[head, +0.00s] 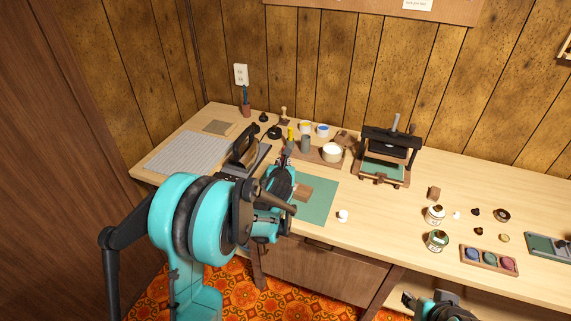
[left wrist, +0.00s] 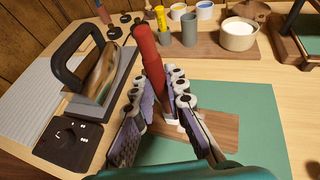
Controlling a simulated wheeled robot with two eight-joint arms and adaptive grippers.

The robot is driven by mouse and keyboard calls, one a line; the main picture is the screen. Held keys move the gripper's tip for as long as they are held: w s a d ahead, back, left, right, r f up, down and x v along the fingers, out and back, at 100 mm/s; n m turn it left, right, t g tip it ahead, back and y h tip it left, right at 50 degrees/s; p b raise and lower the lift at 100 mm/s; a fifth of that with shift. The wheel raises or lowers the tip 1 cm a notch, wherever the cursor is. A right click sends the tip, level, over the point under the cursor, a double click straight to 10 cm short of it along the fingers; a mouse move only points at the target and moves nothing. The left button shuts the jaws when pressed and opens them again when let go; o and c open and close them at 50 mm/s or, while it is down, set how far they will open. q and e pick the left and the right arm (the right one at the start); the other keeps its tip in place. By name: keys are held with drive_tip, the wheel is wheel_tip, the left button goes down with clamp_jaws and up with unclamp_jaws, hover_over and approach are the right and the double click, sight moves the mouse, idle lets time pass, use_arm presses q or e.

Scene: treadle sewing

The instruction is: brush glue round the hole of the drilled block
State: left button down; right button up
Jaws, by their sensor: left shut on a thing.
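My left gripper (head: 284,186) is low over the green mat, with its fingers shut on a red-handled brush (left wrist: 149,55). In the left wrist view the fingers (left wrist: 163,112) stand either side of the brush, handle up and leaning slightly. The brown wooden block (left wrist: 222,128) lies on the green mat, under and beside the fingers; it also shows in the head view (head: 303,192). The brush's lower end is at or just above the block; contact cannot be told. The hole is hidden. My right gripper (head: 440,308) is at the bottom edge, partly cut off.
The green mat (head: 322,208) has bare room right of the block. A white-filled bowl (head: 332,153), a grey cylinder (left wrist: 190,30) and small pots stand behind. A black-handled tool (left wrist: 82,55) is close on the left. A press (head: 388,158) and open jars (head: 435,215) are to the right.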

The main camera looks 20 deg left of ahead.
use_arm(q)
drive_tip(key=shift+d, duration=0.1)
idle(0.4)
drive_tip(key=d, duration=0.5)
drive_tip(key=shift+s+d, duration=0.35)
drive_tip(key=shift+d, duration=0.05)
idle(0.6)
drive_tip(key=shift+w, duration=0.1)
drive_tip(key=shift+w, duration=0.65)
drive_tip(key=a, duration=0.5)
drive_tip(key=shift+w+a, duration=0.3)
drive_tip(key=shift+a, duration=0.1)
idle(0.8)
